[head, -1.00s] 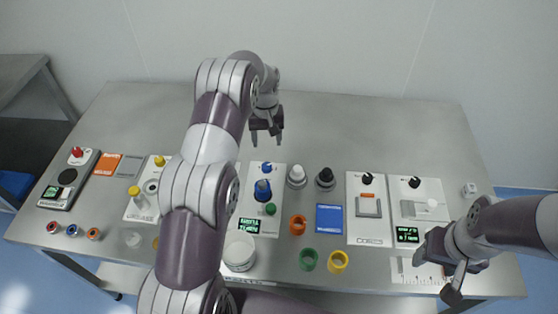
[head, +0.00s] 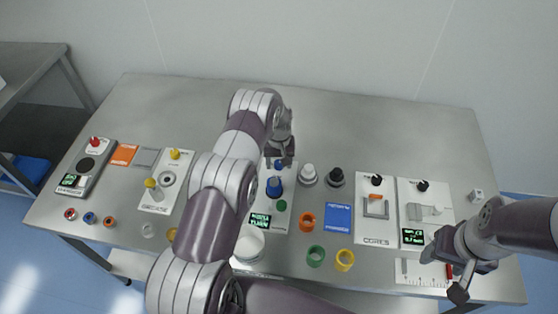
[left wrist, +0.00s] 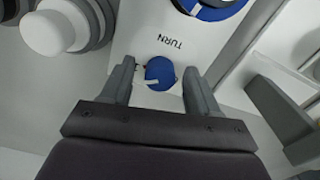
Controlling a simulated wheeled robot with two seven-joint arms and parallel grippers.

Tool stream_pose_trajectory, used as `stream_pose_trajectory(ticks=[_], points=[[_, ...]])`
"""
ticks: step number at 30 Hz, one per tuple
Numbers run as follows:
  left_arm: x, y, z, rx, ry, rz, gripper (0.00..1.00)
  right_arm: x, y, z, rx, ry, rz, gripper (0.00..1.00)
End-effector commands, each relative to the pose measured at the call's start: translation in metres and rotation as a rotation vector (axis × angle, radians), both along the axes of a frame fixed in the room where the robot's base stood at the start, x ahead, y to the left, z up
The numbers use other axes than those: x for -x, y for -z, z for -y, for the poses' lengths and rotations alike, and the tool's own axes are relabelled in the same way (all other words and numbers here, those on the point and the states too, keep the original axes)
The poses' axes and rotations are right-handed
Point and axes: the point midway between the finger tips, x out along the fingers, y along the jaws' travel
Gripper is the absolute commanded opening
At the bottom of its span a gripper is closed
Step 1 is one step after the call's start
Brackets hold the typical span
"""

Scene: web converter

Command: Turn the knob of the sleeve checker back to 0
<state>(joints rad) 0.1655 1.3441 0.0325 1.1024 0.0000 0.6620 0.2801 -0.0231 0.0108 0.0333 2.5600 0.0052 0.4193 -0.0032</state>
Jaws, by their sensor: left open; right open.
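A white panel (head: 282,218) in the middle of the table has a green-lit screen (head: 260,221), a large blue knob (head: 274,188) and a small blue knob behind it. I cannot read its name. In the left wrist view the small blue knob (left wrist: 160,70) has a white pointer mark and sits near the word TURN. My left gripper (head: 280,161) is open over the panel's back end. Its fingers (left wrist: 160,85) stand on either side of the small knob, with gaps visible. My right gripper (head: 456,280) is open and empty at the table's front right.
White (head: 308,175) and black (head: 335,178) knobbed pieces stand right of the panel. Other panels (head: 375,236) stand to either side. The back of the table is clear.

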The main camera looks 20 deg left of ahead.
Motion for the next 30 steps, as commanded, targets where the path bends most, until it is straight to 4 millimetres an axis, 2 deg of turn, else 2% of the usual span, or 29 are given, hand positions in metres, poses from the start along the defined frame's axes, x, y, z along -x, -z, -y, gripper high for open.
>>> stream_pose_trajectory(ticks=[2,7,14,20,30], points=[[0.0,0.0,0.0,0.0,0.0,0.0,0.6,0.0,0.0,0.0,0.0,0.0,0.0,0.58],[0.0,0.0,0.0,0.0,0.0,0.0,0.05,0.0,0.0,0.0,0.0,0.0,0.0,0.58],[0.0,0.0,0.0,0.0,-0.01,0.0,0.04,0.0,0.002,0.0,0.0,0.0,0.0,0.58],[0.0,0.002,0.0,0.0,-0.074,0.0,0.04,0.0,0.012,0.0,0.0,0.0,0.0,0.58],[-0.001,0.005,0.001,0.0,-0.347,0.001,0.04,0.0,0.044,0.0,0.0,0.0,0.0,0.58]])
